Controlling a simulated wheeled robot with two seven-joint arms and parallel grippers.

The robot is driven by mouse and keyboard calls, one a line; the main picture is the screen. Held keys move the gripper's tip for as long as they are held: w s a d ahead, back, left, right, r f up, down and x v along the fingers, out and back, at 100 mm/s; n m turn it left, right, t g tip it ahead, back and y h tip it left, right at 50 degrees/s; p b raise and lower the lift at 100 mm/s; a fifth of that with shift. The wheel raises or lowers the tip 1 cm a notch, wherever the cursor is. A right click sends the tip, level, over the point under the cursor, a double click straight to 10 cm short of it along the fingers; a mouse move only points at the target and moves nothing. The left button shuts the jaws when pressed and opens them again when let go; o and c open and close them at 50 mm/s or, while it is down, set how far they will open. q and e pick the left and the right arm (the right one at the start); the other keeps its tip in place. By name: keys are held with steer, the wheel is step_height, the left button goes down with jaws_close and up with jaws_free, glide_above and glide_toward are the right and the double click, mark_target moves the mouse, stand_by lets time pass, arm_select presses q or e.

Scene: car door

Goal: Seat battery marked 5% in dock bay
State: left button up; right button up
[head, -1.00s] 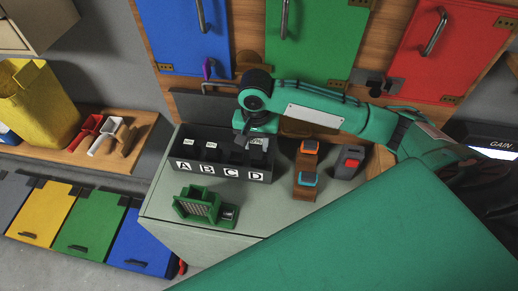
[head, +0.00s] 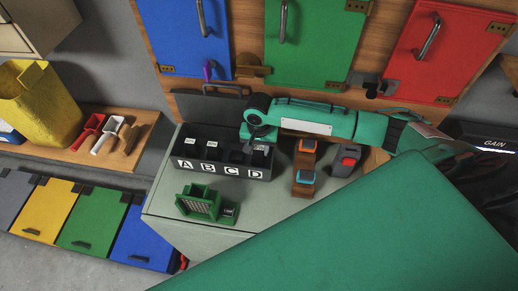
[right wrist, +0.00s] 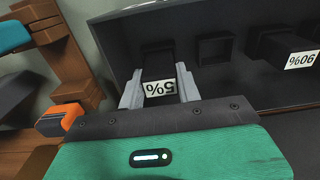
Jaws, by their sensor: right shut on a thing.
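The battery marked 5% (right wrist: 158,68) is a dark block with a white label, upside down in the right wrist view. My right gripper (right wrist: 160,87) is shut on it, one pale finger on each side. In the head view my right gripper (head: 262,141) points down at bay D, the right end of the black dock (head: 224,171) lettered A to D. The battery is at this bay; I cannot tell how deep it sits. An empty square bay (right wrist: 215,50) is beside it, then a battery marked 90% (right wrist: 283,50). My left gripper is not in view.
A green holder (head: 198,204) stands on the bench in front of the dock. Brown stands with orange and blue tops (head: 305,177) and a grey block with a red part (head: 346,162) stand right of the dock. The bench front is mostly clear.

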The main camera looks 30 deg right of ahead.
mark_target(259, 148)
steer(key=shift+f, duration=0.55)
steer(key=o, duration=0.7)
steer(key=shift+f, duration=0.15)
step_height(259, 148, up, 12)
steer(key=shift+r+b, duration=0.2)
steer(key=shift+b, duration=0.7)
